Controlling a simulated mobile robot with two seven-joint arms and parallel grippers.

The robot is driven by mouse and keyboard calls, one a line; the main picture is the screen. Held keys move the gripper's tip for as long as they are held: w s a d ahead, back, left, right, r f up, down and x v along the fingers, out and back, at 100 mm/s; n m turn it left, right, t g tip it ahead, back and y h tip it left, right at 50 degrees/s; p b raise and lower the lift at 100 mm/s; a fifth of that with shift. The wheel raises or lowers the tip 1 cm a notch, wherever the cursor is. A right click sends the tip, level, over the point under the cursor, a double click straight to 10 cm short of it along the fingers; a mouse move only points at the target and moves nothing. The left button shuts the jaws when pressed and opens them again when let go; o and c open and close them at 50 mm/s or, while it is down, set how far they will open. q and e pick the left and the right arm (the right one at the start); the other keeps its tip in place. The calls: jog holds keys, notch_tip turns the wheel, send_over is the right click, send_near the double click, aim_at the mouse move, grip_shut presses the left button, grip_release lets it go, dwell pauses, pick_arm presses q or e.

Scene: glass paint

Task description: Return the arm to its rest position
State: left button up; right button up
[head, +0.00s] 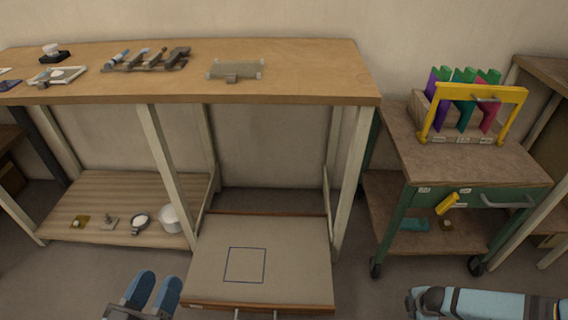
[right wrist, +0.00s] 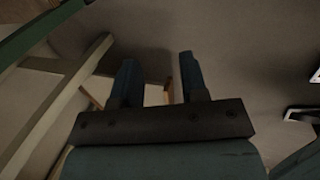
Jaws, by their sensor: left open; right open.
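My left gripper (head: 154,292) shows at the bottom of the head view, left of the low board. Its two blue fingers stand apart with nothing between them. My right arm's pale blue link (head: 490,304) lies along the bottom right of the head view; its fingers are out of that view. In the right wrist view my right gripper (right wrist: 156,80) has its two dark blue fingers apart, with no object held between them. Grey floor and pale table legs lie beyond it.
A wooden workbench (head: 300,85) holds tools at its back left. A low board (head: 295,265) with a blue square outline sits in front. A green cart (head: 400,150) with a yellow-handled rack (head: 475,93) stands at the right. A lower shelf (head: 85,195) carries small items.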

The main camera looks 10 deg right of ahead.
jog(key=a+r+m+t+y, duration=0.1)
jog(key=a+r+t+y, duration=0.35)
jog(key=a+r, duration=1.15)
jog(key=s+a+r+t+y, duration=0.15)
jog(key=a+r, duration=0.25)
jog(key=r, duration=0.4)
jog(key=s+a+r+m+t+y, duration=0.1)
jog(key=s+a+r+y, duration=0.2)
jog(key=r, duration=0.5)
jog(key=a+r+t+y, duration=0.1)
jog(key=a+r+y, duration=0.2)
jog(key=a+r, duration=0.35)
jog(key=w+a+r+m+t+h, duration=0.2)
jog(key=w+a+r+m+t, duration=0.2)
jog(key=a+r+m+t, duration=0.4)
pick_arm(q)
jog(key=s+a+r+g+y+p, duration=0.4)
jog(key=a+r+g+y+p, duration=0.1)
jog(key=p, duration=3.1)
jog(key=shift+a+r+g, duration=0.6)
jog(key=shift+a+g, duration=0.2)
jog(key=shift+a, duration=0.45)
pick_arm(e)
jog(key=s+d+r+m+g+h, duration=0.2)
jog(key=s+d+r+g+h, duration=0.1)
jog(key=d+r+g+h, duration=0.3)
jog(key=shift+s+d+r+g, duration=0.3)
jog(key=shift+d+r+g, duration=0.35)
jog(key=shift+d+g, duration=0.4)
